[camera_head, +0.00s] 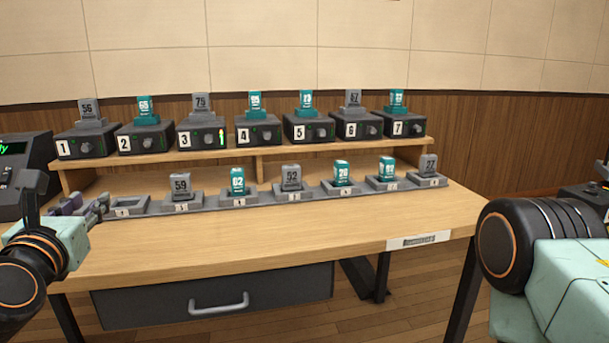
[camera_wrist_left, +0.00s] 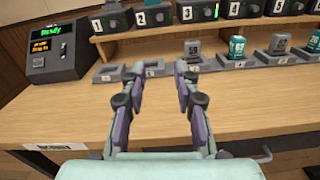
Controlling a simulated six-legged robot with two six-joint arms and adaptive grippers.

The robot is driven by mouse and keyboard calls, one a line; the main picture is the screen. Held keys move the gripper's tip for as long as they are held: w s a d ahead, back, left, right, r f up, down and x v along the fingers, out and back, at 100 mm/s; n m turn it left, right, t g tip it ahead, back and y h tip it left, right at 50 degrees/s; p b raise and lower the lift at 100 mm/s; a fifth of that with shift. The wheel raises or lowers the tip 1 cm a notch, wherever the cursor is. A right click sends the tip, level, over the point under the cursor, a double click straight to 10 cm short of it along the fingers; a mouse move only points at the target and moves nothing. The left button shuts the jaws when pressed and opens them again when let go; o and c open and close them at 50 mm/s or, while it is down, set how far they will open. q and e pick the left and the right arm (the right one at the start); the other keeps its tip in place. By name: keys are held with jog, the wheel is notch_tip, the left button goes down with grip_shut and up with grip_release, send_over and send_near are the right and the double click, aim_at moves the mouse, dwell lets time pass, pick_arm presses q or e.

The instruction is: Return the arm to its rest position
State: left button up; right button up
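My left arm (camera_head: 40,250) enters at the left of the head view, over the left end of the desk. Its gripper (camera_head: 85,207) is partly hidden by the arm there. In the left wrist view the gripper (camera_wrist_left: 160,75) has its two fingers apart, with nothing between them, above the desk top in front of the lower row of holders. My right arm (camera_head: 545,255) shows at the right edge of the head view. I cannot make out its gripper.
The wooden desk (camera_head: 330,232) carries numbered boxes (camera_head: 203,135) with upright modules on a shelf. Below is a row of holders, the leftmost one (camera_head: 130,206) empty. A console (camera_wrist_left: 60,50) with a green display stands at left. The desk's front is clear.

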pick_arm(q)
jog(key=s+d+f+m+g+h+p, duration=0.1)
jog(key=s+d+f+m+g+p, duration=0.15)
jog(key=f+m, duration=0.6)
jog(key=s+d+f+m+g+h+p, duration=0.15)
jog(key=d+f+m+g, duration=0.35)
jog(key=m, duration=0.6)
jog(key=s+d+f+m+g+h+p, duration=0.1)
jog(key=s+f+m+g+h, duration=0.15)
jog(key=f+m, duration=0.65)
jog(key=s+d+f+m+g+p, duration=0.1)
jog(key=s+f+m+g, duration=0.1)
jog(key=s, duration=0.6)
jog(key=s+d+f+m+g+p, duration=0.1)
jog(key=s+f+m+g+p, duration=0.1)
jog(key=s+f, duration=0.4)
jog(key=s+d+f+m+g+y+p, duration=0.1)
jog(key=s+f+m+g+p, duration=0.1)
jog(key=s, duration=1)
notch_tip(320, 180, down, 2)
jog(key=m+g, duration=0.1)
jog(key=m, duration=0.1)
jog(key=shift+m+g, duration=0.3)
jog(key=shift+m, duration=0.05)
jog(key=shift+w+f, duration=0.1)
